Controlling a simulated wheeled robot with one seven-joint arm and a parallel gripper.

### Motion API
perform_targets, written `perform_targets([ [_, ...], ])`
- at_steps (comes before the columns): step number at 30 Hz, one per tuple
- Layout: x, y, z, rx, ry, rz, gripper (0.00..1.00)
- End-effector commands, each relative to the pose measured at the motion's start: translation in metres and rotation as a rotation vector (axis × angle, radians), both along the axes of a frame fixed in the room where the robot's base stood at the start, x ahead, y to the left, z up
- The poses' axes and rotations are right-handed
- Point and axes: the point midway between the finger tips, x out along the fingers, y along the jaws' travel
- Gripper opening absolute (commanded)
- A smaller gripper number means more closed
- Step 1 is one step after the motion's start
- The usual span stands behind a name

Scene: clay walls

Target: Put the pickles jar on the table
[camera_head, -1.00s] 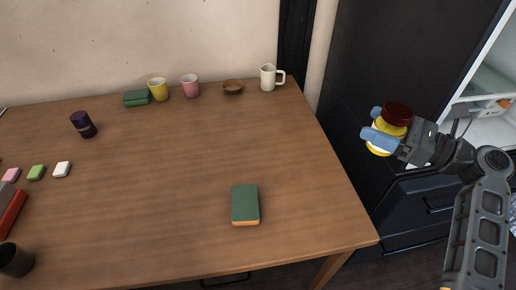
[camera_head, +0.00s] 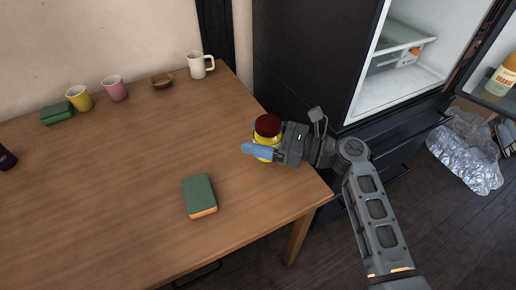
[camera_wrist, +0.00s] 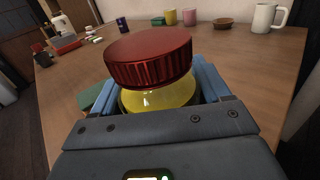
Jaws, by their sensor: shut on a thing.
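The pickles jar has a dark red lid and a yellow body. In the head view the jar (camera_head: 267,130) is at the table's right edge, upright. My gripper (camera_head: 262,149) is shut on it, with blue fingers on either side. In the wrist view the jar (camera_wrist: 152,70) fills the middle, and its lower part is hidden by my gripper (camera_wrist: 155,100). The wooden table (camera_head: 130,155) lies under and to the left of the jar. I cannot tell whether the jar's base touches the tabletop.
A green and orange sponge (camera_head: 199,196) lies left of my gripper. A white mug (camera_head: 200,65), a brown bowl (camera_head: 162,80), a pink cup (camera_head: 114,88) and a yellow cup (camera_head: 79,98) stand along the back. An open fridge (camera_head: 400,85) is at right. The table's middle is clear.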

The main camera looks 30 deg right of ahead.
Motion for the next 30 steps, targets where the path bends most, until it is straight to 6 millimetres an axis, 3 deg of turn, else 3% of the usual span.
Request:
perform_targets([
  [5, 0.0, 0.005, -0.006, 0.0, -0.001, -0.002, 0.27],
  [13, 0.0, 0.004, -0.04, 0.001, 0.0, -0.002, 0.27],
  [25, 0.0, 0.004, -0.045, -0.001, -0.002, -0.001, 0.27],
  [26, 0.0, 0.005, -0.046, -0.001, -0.001, -0.001, 0.77],
  [30, 0.0, 0.005, -0.046, -0.001, -0.001, -0.001, 0.9],
])
